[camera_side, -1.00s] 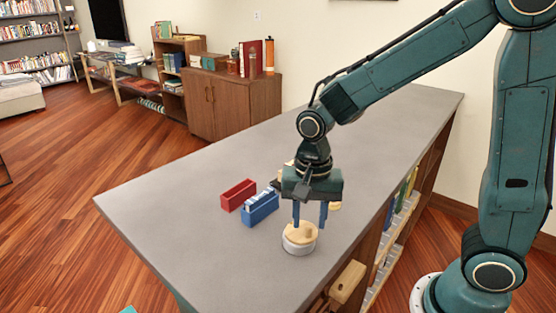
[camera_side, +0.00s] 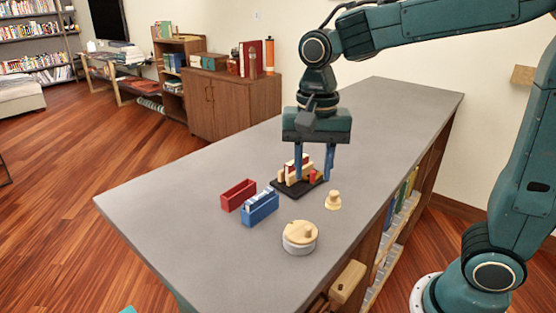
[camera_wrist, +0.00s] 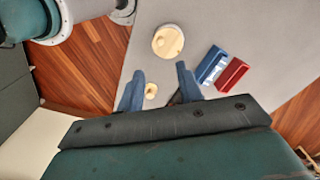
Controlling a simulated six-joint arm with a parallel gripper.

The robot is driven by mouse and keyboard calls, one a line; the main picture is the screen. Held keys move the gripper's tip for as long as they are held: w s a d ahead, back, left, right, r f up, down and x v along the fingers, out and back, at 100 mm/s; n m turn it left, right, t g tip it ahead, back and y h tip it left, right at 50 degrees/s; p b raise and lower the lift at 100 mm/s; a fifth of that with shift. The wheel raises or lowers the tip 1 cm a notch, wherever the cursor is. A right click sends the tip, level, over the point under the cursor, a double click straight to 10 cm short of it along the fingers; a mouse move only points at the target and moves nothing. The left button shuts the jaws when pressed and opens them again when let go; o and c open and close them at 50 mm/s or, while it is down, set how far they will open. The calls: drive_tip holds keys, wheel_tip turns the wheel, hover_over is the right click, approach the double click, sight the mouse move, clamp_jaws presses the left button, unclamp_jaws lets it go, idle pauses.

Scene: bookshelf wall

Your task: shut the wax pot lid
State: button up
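The wax pot (camera_side: 299,248) is a short, pale grey round pot near the front of the grey counter. I cannot tell whether the lid is fully seated. In the wrist view the lid (camera_wrist: 165,43) shows as a pale disc beyond my fingers. My gripper (camera_side: 314,177) is open and empty, with its two blue fingers apart. It is above and behind the pot, clear of the lid. Both fingers also show in the wrist view (camera_wrist: 160,72).
A black rack (camera_side: 283,187) with wooden and red pieces stands below my fingers, partly hidden by them. A small wooden knobbed piece (camera_side: 333,203) stands to its right. A red box (camera_side: 238,195) and a blue box (camera_side: 261,209) stand left of the pot. The counter's left side is clear.

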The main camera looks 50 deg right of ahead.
drive_tip(key=shift+w, duration=0.1)
drive_tip(key=c, duration=0.7)
drive_tip(key=shift+w+d+f, duration=0.2)
drive_tip(key=shift+w+d, duration=0.05)
drive_tip(key=shift+w, duration=0.2)
clamp_jaws()
drive_tip(key=w+d+f+g+y, duration=0.2)
drive_tip(key=w+d, duration=0.3)
drive_tip(key=d, duration=0.3)
drive_tip(key=shift+w+d+f+g+y, duration=0.15)
drive_tip(key=shift+d+f+g+y, duration=0.2)
drive_tip(key=shift+f+y, duration=0.5)
